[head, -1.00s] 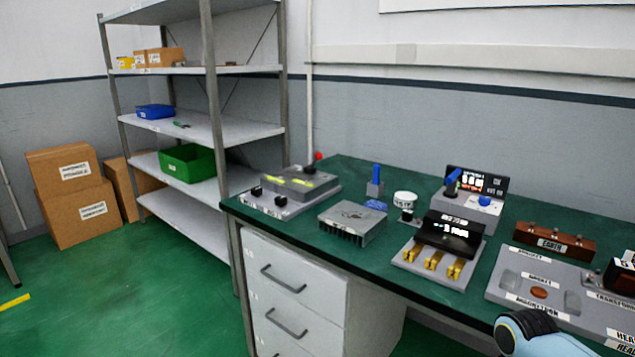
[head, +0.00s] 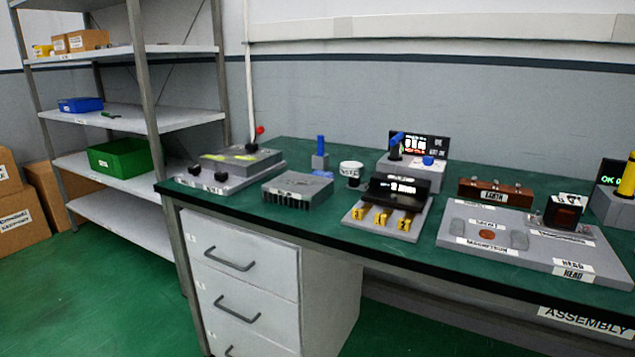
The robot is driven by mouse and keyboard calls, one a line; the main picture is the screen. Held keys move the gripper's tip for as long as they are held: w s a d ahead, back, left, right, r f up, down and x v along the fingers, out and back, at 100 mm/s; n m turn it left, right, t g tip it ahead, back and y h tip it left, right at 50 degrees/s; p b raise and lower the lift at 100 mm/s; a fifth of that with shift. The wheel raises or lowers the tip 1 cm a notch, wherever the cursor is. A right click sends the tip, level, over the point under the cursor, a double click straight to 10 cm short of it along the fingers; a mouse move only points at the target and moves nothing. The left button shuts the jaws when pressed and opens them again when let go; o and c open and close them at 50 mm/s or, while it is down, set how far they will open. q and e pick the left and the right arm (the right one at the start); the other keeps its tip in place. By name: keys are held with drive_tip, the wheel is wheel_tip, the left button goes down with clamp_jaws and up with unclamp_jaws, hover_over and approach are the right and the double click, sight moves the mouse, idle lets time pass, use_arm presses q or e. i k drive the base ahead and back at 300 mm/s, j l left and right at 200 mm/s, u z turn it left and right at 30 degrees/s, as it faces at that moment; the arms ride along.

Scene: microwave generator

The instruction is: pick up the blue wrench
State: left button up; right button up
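No thing shows clearly as a blue wrench. A blue upright piece (head: 320,145) stands in a small grey block at the back of the green bench; it is too small to tell whether it is a wrench. A flat blue piece (head: 323,174) shows partly behind the finned grey heat sink. A tilted blue and black piece (head: 396,142) sits on the grey box with the display. Neither of my grippers is in view.
The green bench (head: 345,250) holds a fixture plate (head: 470,251), a brown EARTH block (head: 495,192) and a unit with gold terminals (head: 385,216). Drawers stand under it. A shelf rack at left holds a green bin (head: 120,158) and a blue bin (head: 80,104). Green floor is clear at front left.

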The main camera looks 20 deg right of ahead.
sight(396, 151)
drive_tip(key=z, duration=2)
drive_tip(key=i+l+u, duration=0.3)
drive_tip(key=i+j+z, duration=0.2)
drive_tip(key=j, duration=0.3)
drive_tip(key=i, duration=0.05)
